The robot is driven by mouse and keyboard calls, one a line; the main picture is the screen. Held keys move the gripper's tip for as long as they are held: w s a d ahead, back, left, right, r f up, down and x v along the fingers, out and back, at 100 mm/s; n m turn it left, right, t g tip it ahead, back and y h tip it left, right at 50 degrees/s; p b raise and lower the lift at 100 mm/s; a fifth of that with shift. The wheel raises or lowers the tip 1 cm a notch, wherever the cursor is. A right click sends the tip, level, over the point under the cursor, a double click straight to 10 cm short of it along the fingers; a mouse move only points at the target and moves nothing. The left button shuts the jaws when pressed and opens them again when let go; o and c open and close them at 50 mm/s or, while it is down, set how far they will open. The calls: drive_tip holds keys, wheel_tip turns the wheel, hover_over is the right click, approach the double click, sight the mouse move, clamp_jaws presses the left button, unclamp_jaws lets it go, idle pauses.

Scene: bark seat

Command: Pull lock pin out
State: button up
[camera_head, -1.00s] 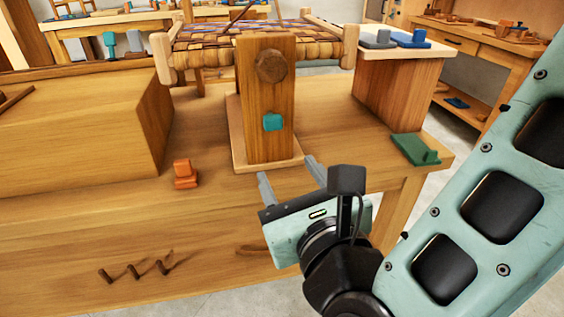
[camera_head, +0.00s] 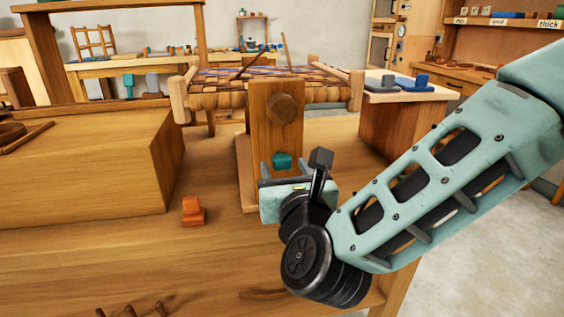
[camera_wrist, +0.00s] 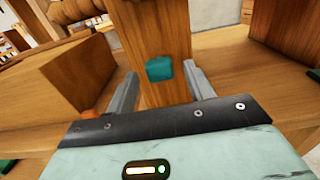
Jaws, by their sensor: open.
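The lock pin is most likely the teal block (camera_head: 282,161) on the front face of the upright wooden post (camera_head: 276,108). In the wrist view the teal block (camera_wrist: 159,68) shows ahead, between the fingers of my gripper (camera_wrist: 160,88). The fingers are spread wide and empty, one to each side of the post's face. In the head view my gripper (camera_head: 283,180) is just in front of and below the block, its fingers mostly hidden.
A woven seat frame (camera_head: 265,90) rests behind the post. A large wooden box (camera_head: 90,165) stands to the left. An orange block (camera_head: 193,211) lies on the bench. Blue and grey blocks (camera_head: 405,86) sit on a stand at right.

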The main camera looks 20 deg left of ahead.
sight(283, 165)
drive_tip(key=shift+x, duration=1.7)
clamp_jaws()
drive_tip(key=shift+b+v, duration=0.75)
drive_tip(key=shift+v, duration=0.35)
drive_tip(key=shift+s+d+f, duration=0.1)
drive_tip(key=shift+s, duration=0.2)
unclamp_jaws()
drive_tip(key=shift+d, duration=0.1)
drive_tip(key=v, duration=1.7)
drive_tip(key=shift+s+d, duration=0.15)
drive_tip(key=shift+d, duration=0.05)
